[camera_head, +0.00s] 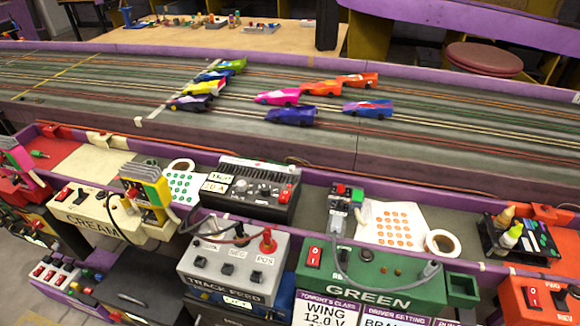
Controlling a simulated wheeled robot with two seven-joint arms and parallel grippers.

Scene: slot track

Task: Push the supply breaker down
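A black power supply box (252,190) with a finned top sits on the ledge below the track, at the middle of the view. A red switch (286,195) is at the right end of its front; I cannot tell whether it is up or down. Two small pale readouts (216,182) and a knob are to its left. In front stands a grey box marked TRACK FEED (232,270) with NEG and POS terminals, a red plug (267,240) and dark cables. Neither gripper is in view.
A green box (375,278) marked GREEN has its own red switch (314,256). Several slot cars (290,116) are on the track. A tape roll (442,243) lies at the right.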

